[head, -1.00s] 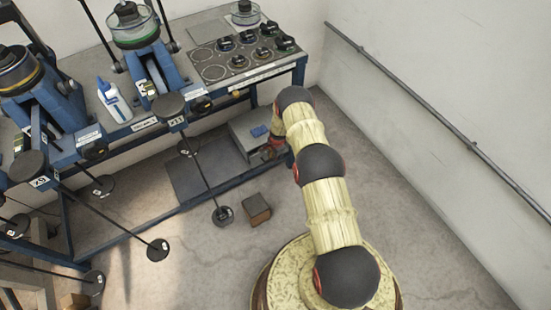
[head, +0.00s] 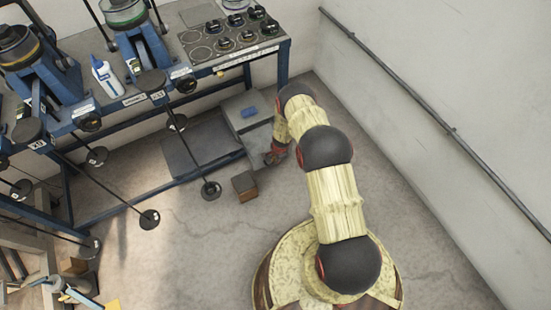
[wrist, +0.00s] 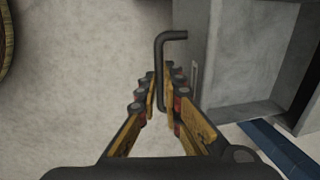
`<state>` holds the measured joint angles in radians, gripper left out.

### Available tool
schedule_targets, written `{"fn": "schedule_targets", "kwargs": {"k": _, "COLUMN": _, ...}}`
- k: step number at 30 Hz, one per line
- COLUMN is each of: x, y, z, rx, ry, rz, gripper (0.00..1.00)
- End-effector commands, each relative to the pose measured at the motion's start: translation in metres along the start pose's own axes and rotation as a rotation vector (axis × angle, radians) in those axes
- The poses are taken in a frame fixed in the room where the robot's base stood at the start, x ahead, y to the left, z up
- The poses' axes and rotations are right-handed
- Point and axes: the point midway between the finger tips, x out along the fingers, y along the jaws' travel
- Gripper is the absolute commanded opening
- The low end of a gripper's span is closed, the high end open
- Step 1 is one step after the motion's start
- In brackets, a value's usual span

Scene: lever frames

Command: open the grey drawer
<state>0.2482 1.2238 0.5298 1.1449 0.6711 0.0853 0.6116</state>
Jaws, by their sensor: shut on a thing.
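The grey drawer (head: 258,139) is in a low grey unit (head: 239,101) on the floor under the workbench, with a small blue item on top. In the head view it appears to stand out from the unit towards me. In the wrist view its grey front and walls (wrist: 250,110) fill the upper right, and it looks open there. A dark bent handle (wrist: 170,36) runs between my fingers. My gripper (wrist: 164,92) is shut on this handle, in front of the drawer. In the head view my gripper (head: 274,157) is small and partly hidden by my arm.
A brown box (head: 244,186) stands on the floor close to my gripper. A blue workbench (head: 135,97) with several levers stands at the left and back. A wall with a rail (head: 430,120) is at the right. Some floor in front is clear.

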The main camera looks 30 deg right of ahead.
Motion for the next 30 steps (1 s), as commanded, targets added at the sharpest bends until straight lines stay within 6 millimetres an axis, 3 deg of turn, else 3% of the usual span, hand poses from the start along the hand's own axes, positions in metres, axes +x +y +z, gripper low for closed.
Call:
{"fn": "schedule_targets", "kwargs": {"k": 9, "x": 0.0004, "y": 0.0012, "z": 0.0005, "rx": 0.0, "ry": -0.001, "rz": 0.001, "gripper": 0.0}}
{"fn": "schedule_targets", "kwargs": {"k": 10, "x": 0.0004, "y": 0.0011, "z": 0.0005, "rx": 0.0, "ry": -0.001, "rz": 0.001, "gripper": 0.08}}
{"fn": "schedule_targets", "kwargs": {"k": 20, "x": 0.0001, "y": 0.0005, "z": 0.0002, "rx": 0.0, "ry": 0.0, "rz": 0.0, "gripper": 0.27}}
{"fn": "schedule_targets", "kwargs": {"k": 30, "x": -0.0018, "y": -0.0003, "z": -0.0001, "rx": 0.0, "ry": 0.0, "rz": 0.0, "gripper": 0.27}}
